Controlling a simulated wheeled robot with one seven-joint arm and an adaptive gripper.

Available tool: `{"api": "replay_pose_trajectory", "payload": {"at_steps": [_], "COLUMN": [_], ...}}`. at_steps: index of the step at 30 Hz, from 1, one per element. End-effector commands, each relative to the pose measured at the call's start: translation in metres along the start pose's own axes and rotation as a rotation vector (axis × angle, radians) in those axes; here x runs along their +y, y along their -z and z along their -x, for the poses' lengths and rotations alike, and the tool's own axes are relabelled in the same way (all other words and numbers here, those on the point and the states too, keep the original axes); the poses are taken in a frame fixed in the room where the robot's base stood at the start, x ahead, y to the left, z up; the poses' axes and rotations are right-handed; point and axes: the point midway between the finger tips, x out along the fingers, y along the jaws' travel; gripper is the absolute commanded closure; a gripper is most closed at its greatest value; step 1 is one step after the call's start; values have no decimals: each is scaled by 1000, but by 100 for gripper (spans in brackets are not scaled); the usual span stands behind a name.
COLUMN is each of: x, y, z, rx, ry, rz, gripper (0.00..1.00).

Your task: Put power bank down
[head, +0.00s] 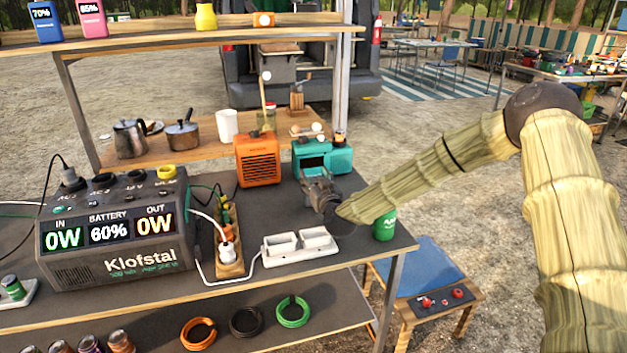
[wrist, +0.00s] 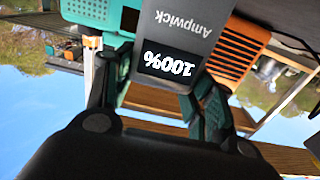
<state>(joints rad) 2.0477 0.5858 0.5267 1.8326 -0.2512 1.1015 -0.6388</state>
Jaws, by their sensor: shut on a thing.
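The power bank (wrist: 180,45) is dark grey, marked "Ampwick", with a display reading 100%, upside down in the wrist view. My gripper (wrist: 165,88) is shut on it, one finger on each side. In the head view my gripper (head: 322,192) is over the right part of the dark table (head: 355,262), in front of the teal device. There the power bank is small and hard to separate from the dark fingers. I cannot tell whether it touches the table.
A white two-slot dock (head: 300,246) stands near the table's front edge. An orange speaker (head: 257,160) and teal device (head: 312,158) stand behind, and a green can (head: 385,227) at right. The Klofstal power station (head: 115,235) fills the left. Blue (head: 42,22) and pink (head: 91,18) power banks stand on the upper shelf.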

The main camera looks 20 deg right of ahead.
Motion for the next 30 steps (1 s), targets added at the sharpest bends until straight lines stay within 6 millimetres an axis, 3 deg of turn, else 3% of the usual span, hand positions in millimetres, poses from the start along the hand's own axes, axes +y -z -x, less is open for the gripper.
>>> {"api": "replay_pose_trajectory", "payload": {"at_steps": [12,13,16,30], "x": [0,0,0,0], "y": [-5,-4,-4,-2], "z": [0,0,0,7], "rx": [2,1,1,0], "ry": [0,-1,-1,0], "rz": [0,0,-1,-1], "gripper": [81,40,24,24]}}
